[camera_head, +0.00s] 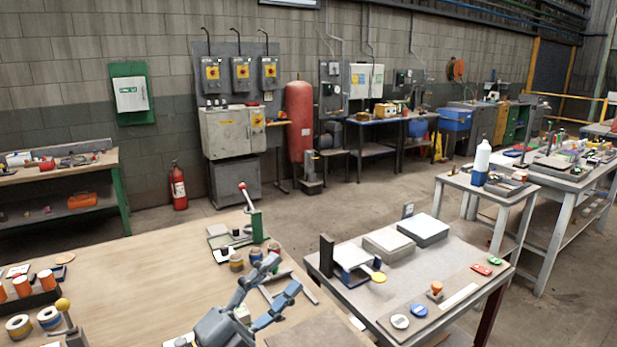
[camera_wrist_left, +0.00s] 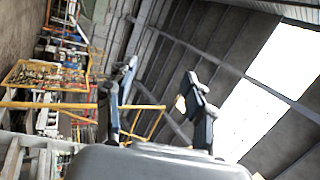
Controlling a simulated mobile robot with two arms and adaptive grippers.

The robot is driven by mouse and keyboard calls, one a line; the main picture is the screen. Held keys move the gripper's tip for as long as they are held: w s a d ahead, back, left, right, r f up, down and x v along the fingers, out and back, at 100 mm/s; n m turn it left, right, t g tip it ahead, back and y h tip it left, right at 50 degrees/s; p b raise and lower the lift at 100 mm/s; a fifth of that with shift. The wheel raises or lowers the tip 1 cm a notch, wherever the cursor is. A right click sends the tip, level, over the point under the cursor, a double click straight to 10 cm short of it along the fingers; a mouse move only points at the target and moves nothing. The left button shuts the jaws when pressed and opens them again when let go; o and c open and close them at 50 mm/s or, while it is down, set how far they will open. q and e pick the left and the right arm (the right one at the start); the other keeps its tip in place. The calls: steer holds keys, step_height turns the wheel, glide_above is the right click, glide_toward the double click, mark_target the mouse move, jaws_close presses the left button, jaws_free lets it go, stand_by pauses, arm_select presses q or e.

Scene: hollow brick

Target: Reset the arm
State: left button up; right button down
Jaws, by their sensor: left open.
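My left gripper (camera_head: 279,280) shows at the bottom middle of the head view, above the wooden table (camera_head: 150,270). Its two fingers are spread apart, with nothing between them. In the left wrist view the open left gripper (camera_wrist_left: 160,100) is seen against the roof and the far side of the hall, and nothing is held. My right gripper is not in either view.
On the wooden table stand a lever press (camera_head: 250,215), small spools (camera_head: 236,262), orange-and-white rolls (camera_head: 22,287) and tape rolls (camera_head: 48,318). A grey table (camera_head: 340,290) with boxes and stamps stands to the right. Concrete floor lies open behind.

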arm_select(q)
steer(key=s+a+f+n+g+y, duration=0.1)
steer(key=s+a+f+n+y, duration=0.1)
steer(key=a+f+n+y, duration=0.65)
steer(key=s+a+f+n+y, duration=0.1)
steer(key=a+f+n+y, duration=0.5)
steer(key=f+n+y, duration=0.4)
steer(key=s+a+f+n+g+h, duration=0.1)
steer(key=s+f+n+g, duration=0.1)
steer(key=s+f+g, duration=0.75)
steer(key=s+f+n+g+h, duration=0.1)
steer(key=s+f+n+g, duration=0.15)
steer(key=s+f, duration=0.8)
steer(key=s+f+b, duration=0.1)
steer(key=s+f, duration=0.1)
steer(key=f, duration=1)
steer(key=s+f+b, duration=0.2)
steer(key=f, duration=1)
steer(key=s+a+f+g+b, duration=0.1)
steer(key=s+a+f+b, duration=0.1)
steer(key=s+f, duration=1.5)
step_height(320, 180, down, 3)
steer(key=shift+a+f+g+b, duration=0.15)
steer(key=shift+a+g+b, duration=0.25)
steer(key=shift+a, duration=0.15)
